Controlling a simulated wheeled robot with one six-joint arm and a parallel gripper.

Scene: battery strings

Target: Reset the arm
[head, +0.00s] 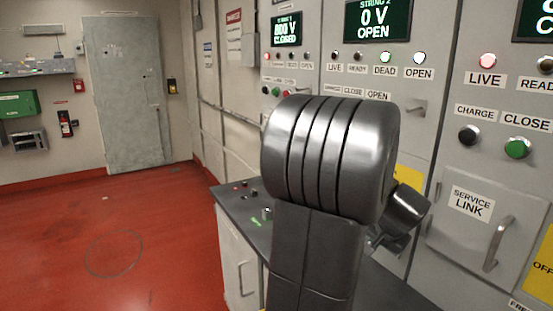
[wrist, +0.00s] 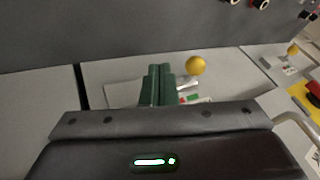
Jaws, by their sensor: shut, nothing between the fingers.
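My arm (head: 325,160) fills the middle of the head view, bent in front of the control panels; a smaller dark link of it shows to the right. In the wrist view my gripper (wrist: 158,72) has its two dark green fingers together with nothing between them. Past the fingers is a grey panel with a yellow ball knob (wrist: 195,65) on a metal lever. In this picture the knob is just right of the fingertips; I cannot tell whether they touch. My fingers are not clearly visible in the head view.
Grey cabinets with displays stand behind my arm; the String 2 display (head: 377,20) reads 0 V OPEN. A service link door (head: 470,215) with a handle is at right. A low console (head: 245,215) stands by the arm. The red floor (head: 90,240) at left is clear.

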